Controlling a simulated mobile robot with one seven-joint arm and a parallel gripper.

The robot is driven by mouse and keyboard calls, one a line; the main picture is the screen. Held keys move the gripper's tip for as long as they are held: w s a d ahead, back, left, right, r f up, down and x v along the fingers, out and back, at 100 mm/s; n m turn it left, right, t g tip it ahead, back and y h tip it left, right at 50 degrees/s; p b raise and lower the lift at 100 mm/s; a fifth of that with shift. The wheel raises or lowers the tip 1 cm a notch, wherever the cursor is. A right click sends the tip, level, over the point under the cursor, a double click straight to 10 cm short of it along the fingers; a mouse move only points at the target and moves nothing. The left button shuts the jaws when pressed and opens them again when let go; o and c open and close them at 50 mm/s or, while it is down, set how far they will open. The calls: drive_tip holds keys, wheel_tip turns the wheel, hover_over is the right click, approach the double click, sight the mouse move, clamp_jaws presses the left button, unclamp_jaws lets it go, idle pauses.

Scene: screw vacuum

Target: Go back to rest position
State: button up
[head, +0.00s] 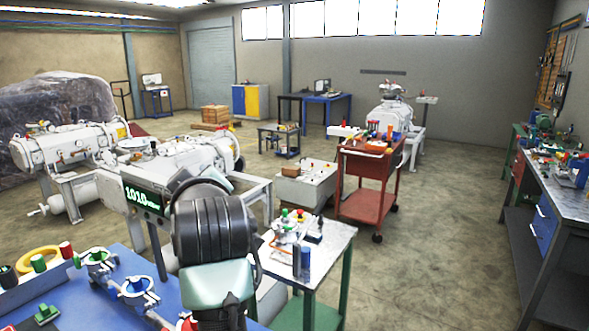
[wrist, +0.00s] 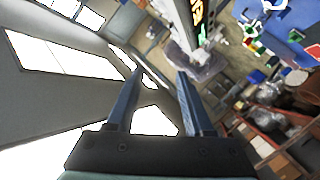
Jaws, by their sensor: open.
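My gripper (wrist: 159,76) shows in the wrist view with its two dark fingers apart and nothing between them. It points up into the room, with bright windows (wrist: 70,50) on the left and the display panel (wrist: 196,14) near the top. In the head view my arm rises in the foreground, in front of the display reading 1010 (head: 143,197). The gripper's fingers cannot be made out there.
A blue workbench (head: 120,262) with clamps and fittings lies at the front left. A small table (head: 338,240) with parts stands just right of my arm. White vacuum pumps (head: 70,147) stand behind. A red cart (head: 368,168) and right workbench (head: 552,190) flank open floor (head: 440,250).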

drive_tip(key=s+d+r+m+t+h, duration=0.3)
drive_tip(key=s+d+r+m+t, duration=0.3)
drive_tip(key=s+d+r, duration=0.2)
drive_tip(key=s+d+r+m+t+h, duration=0.3)
drive_tip(key=s+d+r+m+t, duration=0.3)
drive_tip(key=s+r, duration=0.7)
drive_tip(key=s+d, duration=0.2)
drive_tip(key=s, duration=0.1)
drive_tip(key=shift+s+t, duration=0.2)
drive_tip(key=shift+t, duration=0.2)
drive_tip(key=shift+r, duration=0.1)
